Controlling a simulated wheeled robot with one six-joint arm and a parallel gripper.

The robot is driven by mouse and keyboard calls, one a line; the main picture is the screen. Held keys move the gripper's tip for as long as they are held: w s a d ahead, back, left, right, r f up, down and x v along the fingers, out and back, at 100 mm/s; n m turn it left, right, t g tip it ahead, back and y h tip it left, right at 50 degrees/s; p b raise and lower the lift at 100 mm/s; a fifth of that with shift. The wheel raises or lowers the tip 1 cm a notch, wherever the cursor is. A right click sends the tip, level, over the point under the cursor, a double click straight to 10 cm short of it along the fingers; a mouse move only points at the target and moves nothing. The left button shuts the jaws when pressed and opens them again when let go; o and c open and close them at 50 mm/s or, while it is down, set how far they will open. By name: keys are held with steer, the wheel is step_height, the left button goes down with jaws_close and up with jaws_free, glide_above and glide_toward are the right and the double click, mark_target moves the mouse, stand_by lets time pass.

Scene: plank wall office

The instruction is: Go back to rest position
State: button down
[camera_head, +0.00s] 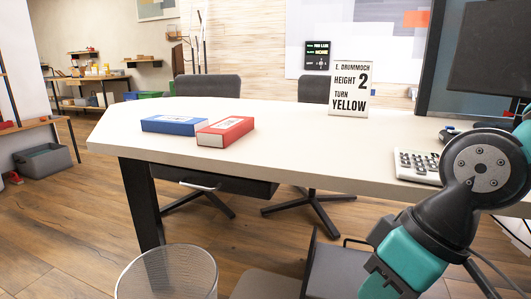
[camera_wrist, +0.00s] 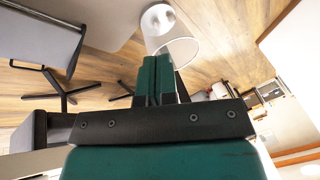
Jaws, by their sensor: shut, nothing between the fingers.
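My gripper (camera_wrist: 157,62) shows in the wrist view with its two teal fingers together, shut and empty. In that view the fingers overlap the wire bin behind them, and no contact can be made out. In the head view my arm is folded at the right, in front of the desk (camera_head: 290,128); the fingertips cannot be made out there.
A blue box (camera_head: 174,125) and a red box (camera_head: 225,131) lie on the desk. A sign (camera_head: 348,88), a calculator (camera_head: 416,165) and a monitor (camera_head: 490,50) are further right. A wire bin (camera_head: 168,278) stands on the floor in front; it also shows in the wrist view (camera_wrist: 172,38).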

steer(key=s+r+p, duration=0.2)
steer(key=r+p, duration=1.7)
steer(key=s+d+r+p, duration=0.1)
steer(key=r+p, duration=1.8)
steer(key=shift+s+d+r+g, duration=0.3)
steer(key=shift+s, duration=0.1)
steer(key=shift+w, duration=0.1)
